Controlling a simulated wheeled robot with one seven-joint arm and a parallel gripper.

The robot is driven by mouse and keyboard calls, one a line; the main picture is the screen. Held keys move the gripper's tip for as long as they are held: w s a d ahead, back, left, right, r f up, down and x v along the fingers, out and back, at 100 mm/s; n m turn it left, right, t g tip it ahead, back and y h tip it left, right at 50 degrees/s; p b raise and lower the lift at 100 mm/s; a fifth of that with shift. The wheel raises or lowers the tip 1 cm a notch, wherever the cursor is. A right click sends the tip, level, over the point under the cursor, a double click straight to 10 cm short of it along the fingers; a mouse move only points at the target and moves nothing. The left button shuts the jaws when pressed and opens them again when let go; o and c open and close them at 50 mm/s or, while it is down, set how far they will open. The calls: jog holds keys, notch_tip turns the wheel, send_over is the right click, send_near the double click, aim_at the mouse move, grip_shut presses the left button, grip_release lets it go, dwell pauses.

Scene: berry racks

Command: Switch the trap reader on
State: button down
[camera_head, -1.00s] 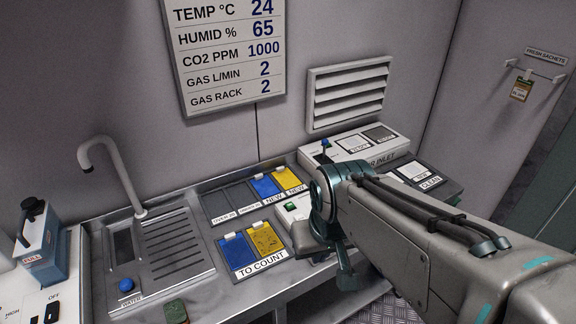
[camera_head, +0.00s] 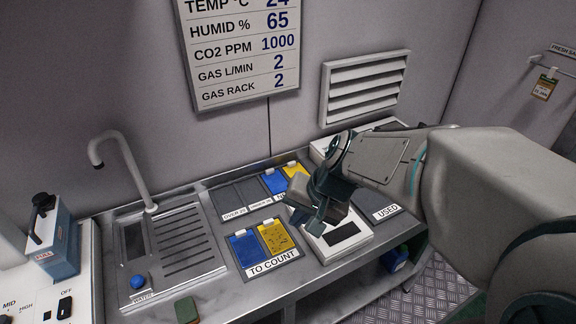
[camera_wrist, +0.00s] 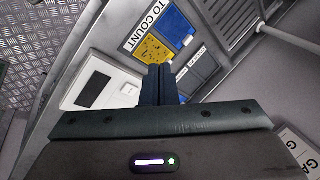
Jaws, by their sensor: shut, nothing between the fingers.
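The trap reader appears to be the white box (camera_head: 338,250) on the bench right of the TO COUNT tray, with a dark window in its top. In the wrist view the white box (camera_wrist: 88,112) lies left of my fingers, its window dark and a small pale square beside it. My gripper (camera_head: 297,212) is shut and empty, pointing down above the box's back left part. In the wrist view my closed fingertips (camera_wrist: 160,70) are just right of the box, over the edge of the yellow card. I cannot tell whether they touch anything.
The TO COUNT tray (camera_head: 273,268) holds a blue and a yellow card (camera_head: 274,238). Behind it are more card slots. A sink with a tap (camera_head: 122,165) and blue WATER button (camera_head: 138,281) is at left. A USED panel (camera_head: 385,212) lies right.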

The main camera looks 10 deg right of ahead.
jog(key=w+f+m+t+y+p, duration=0.1)
jog(key=w+m+t+y+p, duration=0.15)
jog(key=w+m, duration=0.8)
jog(key=w+d+f+m+t+h, duration=0.1)
jog(key=w+d+f+m, duration=0.1)
jog(key=w+d+m, duration=0.1)
jog(key=w+d+f+m+t+h+p, duration=0.1)
jog(key=w+d+f+m, duration=0.1)
jog(key=w, duration=0.4)
jog(key=shift+d+f+m, duration=0.4)
jog(key=shift+d+m, duration=0.15)
jog(key=shift+f, duration=0.1)
notch_tip(320, 180, down, 7)
jog(key=b, duration=0.5)
jog(key=shift+f+b, duration=0.8)
jog(key=shift+b, duration=0.4)
jog(key=shift+f, duration=0.1)
jog(key=shift+f+b, duration=0.35)
jog(key=shift+b, duration=0.3)
